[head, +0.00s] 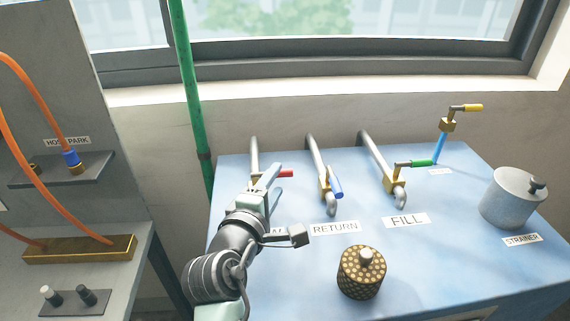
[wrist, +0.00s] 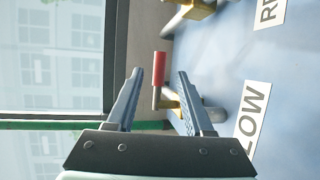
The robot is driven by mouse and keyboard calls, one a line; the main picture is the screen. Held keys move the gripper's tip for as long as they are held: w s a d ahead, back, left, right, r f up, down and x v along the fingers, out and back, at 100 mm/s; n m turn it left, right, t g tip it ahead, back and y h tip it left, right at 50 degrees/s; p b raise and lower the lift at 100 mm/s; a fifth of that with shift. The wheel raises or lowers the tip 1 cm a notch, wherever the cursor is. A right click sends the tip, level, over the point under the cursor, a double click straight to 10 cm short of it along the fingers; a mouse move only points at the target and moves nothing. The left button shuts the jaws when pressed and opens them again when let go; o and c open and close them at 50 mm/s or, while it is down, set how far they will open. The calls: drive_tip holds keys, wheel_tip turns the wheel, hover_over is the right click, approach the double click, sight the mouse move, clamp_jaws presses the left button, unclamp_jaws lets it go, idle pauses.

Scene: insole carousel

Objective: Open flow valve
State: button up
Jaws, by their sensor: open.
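The flow valve has a red lever handle (head: 286,174) on a grey pipe (head: 254,152) at the left of the blue table. In the wrist view the red handle (wrist: 158,69) stands upright in the picture, with brass valve parts (wrist: 172,103) below it. The label (wrist: 252,118) beside it reads "LOW" in its visible part. My gripper (wrist: 158,76) is open and empty, its fingers on either side of the handle in that view.
To the right stand the return valve with a blue handle (head: 336,187) and the fill valve with a green handle (head: 422,162). A perforated brass strainer basket (head: 361,277) and a grey canister (head: 508,200) stand on the table. A green vertical pipe (head: 191,100) rises at the left.

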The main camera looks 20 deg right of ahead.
drive_tip(key=x, duration=0.7)
drive_tip(key=shift+w+d, duration=0.15)
drive_tip(key=shift+d, duration=0.05)
clamp_jaws()
idle(1.2)
